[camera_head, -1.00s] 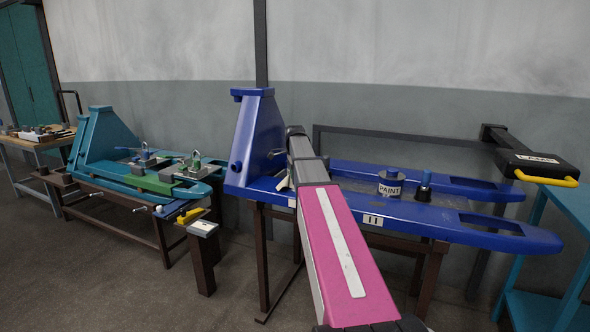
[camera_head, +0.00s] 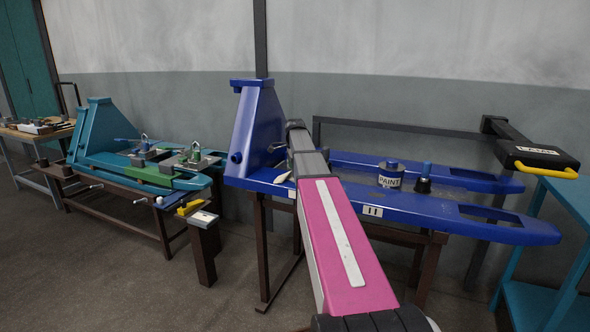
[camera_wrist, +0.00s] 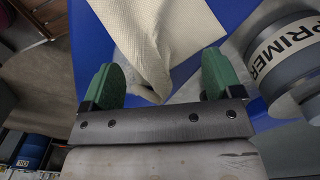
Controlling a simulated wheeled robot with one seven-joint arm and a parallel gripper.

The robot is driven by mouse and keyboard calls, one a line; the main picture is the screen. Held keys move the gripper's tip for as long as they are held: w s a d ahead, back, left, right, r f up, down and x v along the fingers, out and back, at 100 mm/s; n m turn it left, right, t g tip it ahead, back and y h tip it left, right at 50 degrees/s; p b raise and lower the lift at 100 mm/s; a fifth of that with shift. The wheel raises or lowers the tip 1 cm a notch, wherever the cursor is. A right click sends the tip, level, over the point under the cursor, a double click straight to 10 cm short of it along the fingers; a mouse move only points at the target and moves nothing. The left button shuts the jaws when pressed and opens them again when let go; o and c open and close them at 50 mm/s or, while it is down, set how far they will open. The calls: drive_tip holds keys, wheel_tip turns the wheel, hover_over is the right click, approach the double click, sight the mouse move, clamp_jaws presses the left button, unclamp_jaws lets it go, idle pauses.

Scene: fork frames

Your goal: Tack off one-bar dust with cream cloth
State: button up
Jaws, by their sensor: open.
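The cream cloth (camera_wrist: 160,35) lies on the blue frame (camera_wrist: 232,14) in the wrist view, with a folded corner pointing between my fingers. A pale bit, probably this cloth, shows beside my arm in the head view (camera_head: 282,178). My gripper (camera_wrist: 162,80) is open, its green pads apart on either side of the cloth's corner; I cannot tell whether they touch it. My arm hides the gripper in the head view. The blue frame (camera_head: 455,213) carries a two-bar label (camera_head: 372,211). A greyish patch (camera_wrist: 205,85) shows beside the cloth; I cannot tell whether it is dust.
A primer can (camera_wrist: 290,60) stands close right of my gripper. A lamp with a yellow handle (camera_head: 540,155) overhangs the right end. A teal frame (camera_head: 98,143) with clamps stands left.

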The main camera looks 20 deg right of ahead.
drive_tip(key=shift+f, duration=0.15)
drive_tip(key=shift+f, duration=1)
clamp_jaws()
